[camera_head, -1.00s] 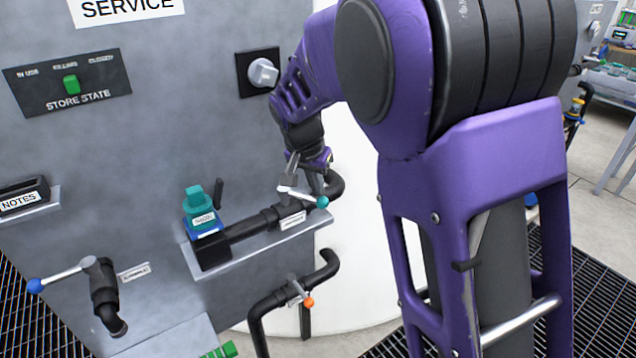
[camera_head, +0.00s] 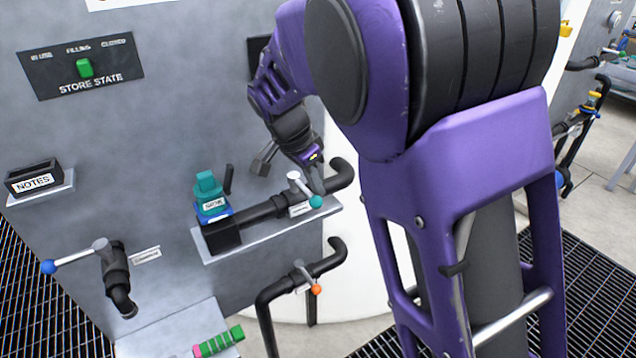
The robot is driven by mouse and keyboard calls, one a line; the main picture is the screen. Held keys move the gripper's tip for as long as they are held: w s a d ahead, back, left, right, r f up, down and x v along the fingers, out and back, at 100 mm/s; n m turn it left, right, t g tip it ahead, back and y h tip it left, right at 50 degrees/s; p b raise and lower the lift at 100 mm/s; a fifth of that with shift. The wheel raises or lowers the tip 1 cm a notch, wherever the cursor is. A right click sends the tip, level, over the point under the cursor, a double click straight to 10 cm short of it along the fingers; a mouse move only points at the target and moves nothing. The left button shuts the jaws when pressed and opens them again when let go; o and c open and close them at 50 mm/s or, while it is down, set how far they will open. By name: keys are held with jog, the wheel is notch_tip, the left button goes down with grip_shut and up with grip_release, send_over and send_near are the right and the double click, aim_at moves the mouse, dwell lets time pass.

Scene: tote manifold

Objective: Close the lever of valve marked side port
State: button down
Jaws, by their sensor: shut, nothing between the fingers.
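One has a white lever with a teal ball (camera_head: 315,201) on the dark pipe at the shelf's right end. It slants down to the right across the pipe. Another has a lever with an orange ball (camera_head: 316,289) on the lower pipe. The third has a lever with a blue ball (camera_head: 48,267), pointing left. My gripper (camera_head: 316,183) is shut and empty, right beside the teal-ball lever; I cannot tell whether they touch.
A teal and blue device (camera_head: 211,196) stands on the grey shelf (camera_head: 265,237). A NOTES holder (camera_head: 40,178) and a STORE STATE panel (camera_head: 85,66) are on the wall at left. A green and pink cylinder (camera_head: 218,341) lies below. My arm hides much of the right side.

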dwell(0.4)
jog(key=w+d+r, duration=0.1)
jog(key=w+d, duration=0.1)
jog(key=d, duration=0.2)
jog(key=a+p+v, duration=0.1)
jog(key=p+v, duration=0.1)
jog(key=v, duration=0.8)
jog(key=shift+w, duration=0.2)
jog(key=shift+f, duration=0.1)
